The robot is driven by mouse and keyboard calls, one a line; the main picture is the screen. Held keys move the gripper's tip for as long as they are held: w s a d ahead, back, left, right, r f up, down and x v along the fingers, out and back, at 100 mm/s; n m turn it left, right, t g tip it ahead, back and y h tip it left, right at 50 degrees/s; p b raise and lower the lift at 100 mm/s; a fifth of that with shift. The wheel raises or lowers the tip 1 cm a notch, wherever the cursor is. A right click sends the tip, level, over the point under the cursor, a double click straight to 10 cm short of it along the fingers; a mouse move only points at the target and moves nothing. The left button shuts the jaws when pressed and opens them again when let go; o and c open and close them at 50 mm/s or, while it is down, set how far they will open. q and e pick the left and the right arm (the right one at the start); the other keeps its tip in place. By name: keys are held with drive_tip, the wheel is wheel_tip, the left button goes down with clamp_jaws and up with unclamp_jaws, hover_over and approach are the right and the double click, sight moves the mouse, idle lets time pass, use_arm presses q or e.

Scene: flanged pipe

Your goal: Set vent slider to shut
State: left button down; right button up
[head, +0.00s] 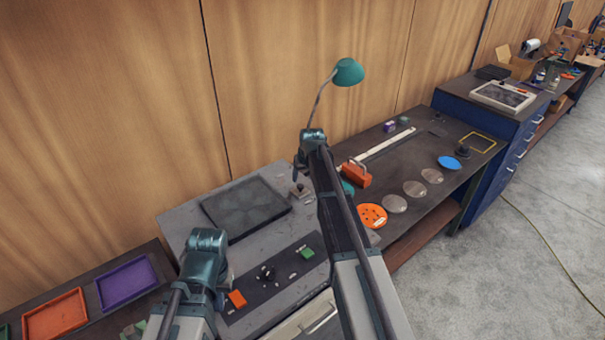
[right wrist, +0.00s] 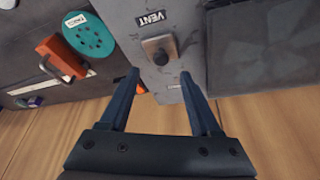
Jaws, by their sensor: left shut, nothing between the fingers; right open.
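The slider also shows small in the head view (head: 300,190), beside my right arm. My right gripper (right wrist: 159,74) is open and empty, its two fingers reaching toward the slider with the knob just past and between the tips. Contact cannot be told. A small pale label near the fingers is unreadable. My left gripper (head: 213,283) is shut and empty over the bench's left front; its fingertips are mostly hidden.
A black panel (head: 245,208) lies left of the slider. Right of my arm are an orange handled block (head: 356,175), discs and a green lamp (head: 348,72). A wooden wall stands behind.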

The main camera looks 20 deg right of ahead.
drive_tip(key=p+v, duration=0.5)
drive_tip(key=v, duration=0.2)
drive_tip(key=shift+f, duration=0.15)
